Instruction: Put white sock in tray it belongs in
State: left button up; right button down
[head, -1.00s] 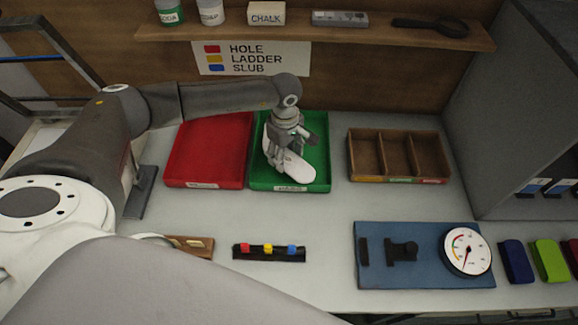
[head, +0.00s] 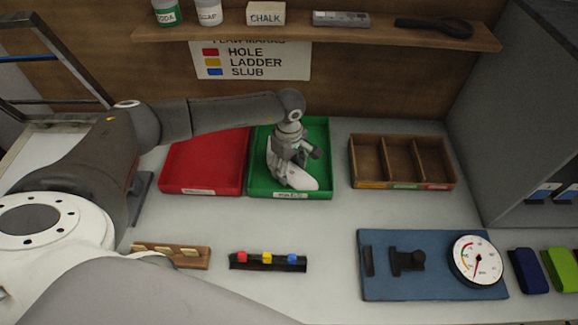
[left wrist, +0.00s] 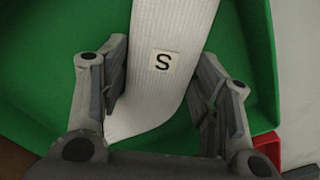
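The white sock (head: 303,181) lies in the green tray (head: 258,188), slanting towards its front right. In the left wrist view the ribbed sock (left wrist: 172,28) bears a label with the letter S, against the green tray floor (left wrist: 60,50). My left gripper (head: 285,172) is above the green tray, over the sock. In the left wrist view its two fingers (left wrist: 160,90) are spread on either side of the sock, with a green gap at the right finger. My right gripper is out of view.
A red tray (head: 170,187) stands left of the green one, and a wooden three-part box (head: 402,185) stands right. In front are a holder with coloured pieces (head: 268,262), a wooden holder (head: 172,257) and a blue board with a dial (head: 432,288). A shelf (head: 320,32) runs above.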

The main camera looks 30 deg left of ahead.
aim_at(289, 170)
pick_arm(q)
jog(key=o, duration=0.3)
jog(key=shift+r, duration=0.2)
jog(key=shift+w+r, duration=0.1)
jog(key=shift+r, duration=0.1)
notch_tip(289, 170, up, 12)
jog(key=b, duration=0.1)
jog(key=shift+f+b, duration=0.2)
jog(key=shift+b, duration=0.2)
